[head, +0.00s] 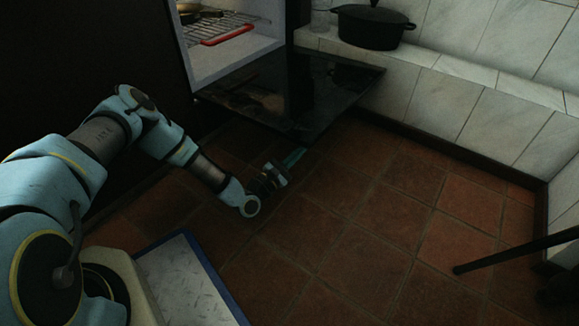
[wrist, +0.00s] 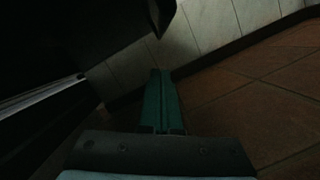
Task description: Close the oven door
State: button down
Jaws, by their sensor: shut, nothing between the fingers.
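The oven door (head: 290,90) is a dark glossy panel, hinged open and lying about level in front of the oven. The oven's lit cavity (head: 228,45) is open, with a wire rack and a red-edged item inside. My gripper (head: 296,156) is low, near the door's front edge and seemingly below it. In the wrist view my gripper's teal fingers (wrist: 162,100) are together with nothing between them. A dark shape, likely the door's underside (wrist: 80,35), fills the upper left of the wrist view. I cannot tell whether the fingers touch the door.
A black pot (head: 370,27) stands on a white tiled ledge (head: 440,85) at the right of the oven. The terracotta floor (head: 370,210) is mostly clear. A dark rod (head: 510,252) juts in at the lower right. A blue-edged pale panel (head: 190,280) is at the lower left.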

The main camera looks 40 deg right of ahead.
jog(key=r, duration=0.1)
jog(key=s+d+r+b, duration=0.1)
jog(key=s+d+r, duration=0.1)
jog(key=shift+r+b, duration=0.4)
jog(key=shift+r, duration=0.15)
jog(key=r+n+p, duration=0.1)
jog(key=r+p, duration=0.4)
jog(key=r+n+t+p, duration=0.1)
jog(key=r+n+p, duration=0.1)
jog(key=r+p, duration=0.3)
jog(key=w+r+n+t+p, duration=0.1)
jog(key=r+n+p, duration=0.1)
jog(key=r+p, duration=0.3)
jog(key=shift+r+p, duration=0.4)
jog(key=shift+p, duration=0.35)
jog(key=w+a+r+n+t+y+p, duration=0.1)
jog(key=w+a+r+n+t+p, duration=0.1)
jog(key=w+r+n+p, duration=0.55)
jog(key=w+a+r+n+t+p, duration=0.1)
jog(key=w+a+r+n+p, duration=0.15)
jog(key=w+r+p, duration=0.85)
jog(key=w+a+r+n+t+y+p, duration=0.1)
jog(key=w+a+r+n+p, duration=0.1)
jog(key=w+r, duration=0.6)
jog(key=shift+w+a+r+n+p, duration=0.3)
jog(key=shift+a+r+n+p, duration=0.15)
jog(key=shift+n+p, duration=0.55)
